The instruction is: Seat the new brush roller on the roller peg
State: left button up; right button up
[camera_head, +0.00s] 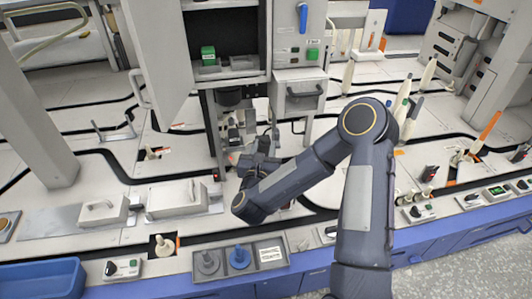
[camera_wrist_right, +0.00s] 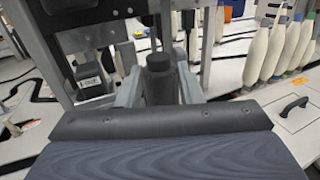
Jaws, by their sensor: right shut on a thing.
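My right gripper (camera_wrist_right: 160,96) is shut on a dark grey cylinder (camera_wrist_right: 159,75), which looks like the brush roller. The cylinder stands roughly upright between the two light grey fingers in the right wrist view. In the head view my right gripper (camera_head: 258,160) is low in front of the open machine frame, and the arm hides much of it. The roller peg cannot be made out; I cannot tell whether the roller touches it. My left gripper is not in view.
An open cabinet door (camera_head: 163,55) hangs left of the machine, and a drawer with a handle (camera_head: 300,97) is at its right. A grey tray (camera_head: 226,269) with a grey and a blue round part is at the front edge. A blue bin (camera_head: 42,282) is at front left.

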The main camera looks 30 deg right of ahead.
jog(key=w+d+f, duration=0.1)
jog(key=w+d, duration=0.1)
jog(key=w, duration=0.6)
jog(key=shift+w+f, duration=0.15)
jog(key=shift+w, duration=0.15)
jog(key=shift+d, duration=0.1)
jog(key=shift+f, duration=0.2)
dwell(0.7)
jog(key=shift+f+b, duration=1.15)
jog(key=shift+b, duration=0.2)
jog(key=shift+f, duration=0.15)
jog(key=shift+f, duration=1.15)
